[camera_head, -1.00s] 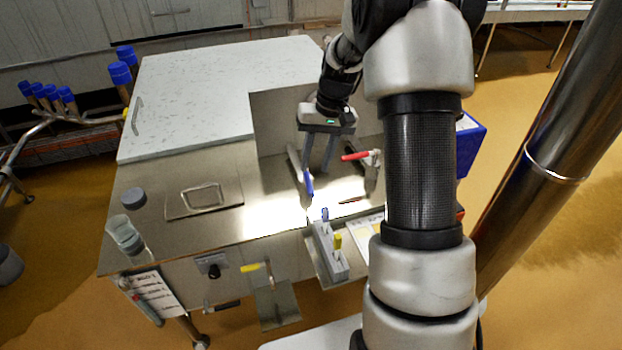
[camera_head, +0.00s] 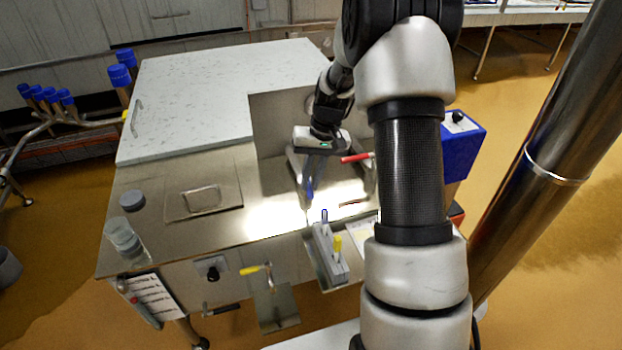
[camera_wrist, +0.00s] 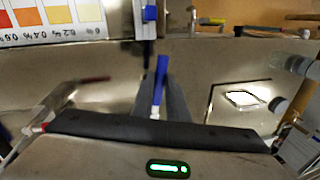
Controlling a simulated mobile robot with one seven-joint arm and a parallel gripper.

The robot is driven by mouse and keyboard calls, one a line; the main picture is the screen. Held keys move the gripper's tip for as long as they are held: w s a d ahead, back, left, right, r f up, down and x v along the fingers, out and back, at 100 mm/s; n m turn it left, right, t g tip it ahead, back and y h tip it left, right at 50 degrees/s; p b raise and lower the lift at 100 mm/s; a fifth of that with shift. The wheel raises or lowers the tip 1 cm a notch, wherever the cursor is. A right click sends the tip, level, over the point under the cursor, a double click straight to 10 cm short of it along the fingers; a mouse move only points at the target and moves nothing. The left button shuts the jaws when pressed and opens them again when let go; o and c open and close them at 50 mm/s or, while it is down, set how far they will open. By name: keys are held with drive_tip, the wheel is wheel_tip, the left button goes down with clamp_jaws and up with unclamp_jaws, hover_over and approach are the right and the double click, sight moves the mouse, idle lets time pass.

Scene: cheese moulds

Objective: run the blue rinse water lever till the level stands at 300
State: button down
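A blue handle (camera_head: 309,188) stands over the steel worktop, beside a red lever (camera_head: 357,157). My gripper (camera_head: 315,180) reaches down to this handle from above. In the wrist view the blue handle (camera_wrist: 161,80) lies between my dark fingers (camera_wrist: 165,98), which are close together and look shut on it. A second blue-topped piece (camera_head: 324,215) stands on a grey block at the front edge, and shows at the top of the wrist view (camera_wrist: 150,14). No level mark or 300 reading can be made out.
The grey block (camera_head: 327,255) also carries a yellow-topped piece (camera_head: 338,243). A steel upright panel (camera_head: 275,125) stands behind my gripper. A clear jar (camera_head: 122,235) and grey lid (camera_head: 132,200) are at left. A blue box (camera_head: 462,150) is at right. A colour chart (camera_wrist: 50,20) lies nearby.

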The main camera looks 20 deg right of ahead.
drive_tip(key=shift+a, duration=0.15)
drive_tip(key=w+a+m+t+h+p, duration=0.1)
drive_tip(key=w+a+m+p, duration=0.5)
drive_tip(key=m, duration=1)
drive_tip(key=shift+w+a+t+h+p, duration=0.25)
drive_tip(key=shift+w+t+h+p, duration=0.15)
drive_tip(key=shift+h, duration=0.2)
drive_tip(key=shift+w, duration=0.1)
drive_tip(key=c, duration=1.7)
unclamp_jaws()
drive_tip(key=shift+c, duration=0.2)
drive_tip(key=shift+r, duration=0.1)
drive_tip(key=s+r, duration=0.1)
drive_tip(key=r, duration=0.7)
drive_tip(key=s+r, duration=0.2)
drive_tip(key=r, duration=0.7)
drive_tip(key=shift+s+p, duration=0.25)
drive_tip(key=shift+p, duration=0.15)
